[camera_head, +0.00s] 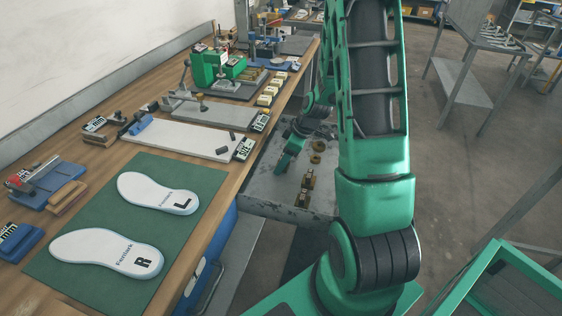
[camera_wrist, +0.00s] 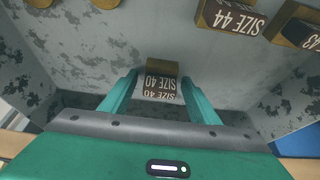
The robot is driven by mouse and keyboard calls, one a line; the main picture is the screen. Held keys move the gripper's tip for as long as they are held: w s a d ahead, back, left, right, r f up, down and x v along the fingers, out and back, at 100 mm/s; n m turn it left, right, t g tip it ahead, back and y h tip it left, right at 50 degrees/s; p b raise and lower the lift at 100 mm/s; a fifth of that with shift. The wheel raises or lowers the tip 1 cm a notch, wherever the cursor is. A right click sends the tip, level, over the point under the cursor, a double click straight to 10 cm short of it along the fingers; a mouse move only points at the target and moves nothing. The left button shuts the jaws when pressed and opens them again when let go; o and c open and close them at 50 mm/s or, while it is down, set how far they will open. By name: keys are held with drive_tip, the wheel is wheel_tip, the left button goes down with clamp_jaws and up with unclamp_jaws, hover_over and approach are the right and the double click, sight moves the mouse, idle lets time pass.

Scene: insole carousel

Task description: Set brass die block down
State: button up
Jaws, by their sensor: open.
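A brass die block marked SIZE 40 (camera_wrist: 161,84) is in the wrist view, between the two teal fingers of my gripper (camera_wrist: 160,74). The fingers are open, with a visible gap on each side of the block. The block appears to rest on the worn grey tray (camera_wrist: 160,40), close to a dark tray wall. In the head view my gripper (camera_head: 284,164) is low over the left part of the tray (camera_head: 272,190). The SIZE 40 block cannot be made out there; the gripper covers that area.
A SIZE 44 block (camera_wrist: 228,16) and other brass blocks lie farther across the tray. Several blocks (camera_head: 308,180) show in the head view right of my gripper. The wooden bench (camera_head: 225,190) borders the tray, with a left and right insole (camera_head: 108,250) on a green mat (camera_head: 190,178).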

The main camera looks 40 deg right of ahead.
drive_tip(key=v, duration=1.2)
drive_tip(key=s+a+r+m+g+h, duration=0.1)
drive_tip(key=s+a+r+m, duration=0.1)
drive_tip(key=s, duration=0.6)
drive_tip(key=s+a+r+m+g, duration=0.1)
drive_tip(key=s+a+r+m, duration=0.1)
drive_tip(key=s+r+m, duration=0.3)
drive_tip(key=s+a+r+m+g+h, duration=0.1)
drive_tip(key=s+a+r+m, duration=0.1)
drive_tip(key=s+m, duration=0.5)
drive_tip(key=s+r, duration=0.1)
drive_tip(key=s, duration=0.4)
drive_tip(key=shift+r+g+h, duration=0.3)
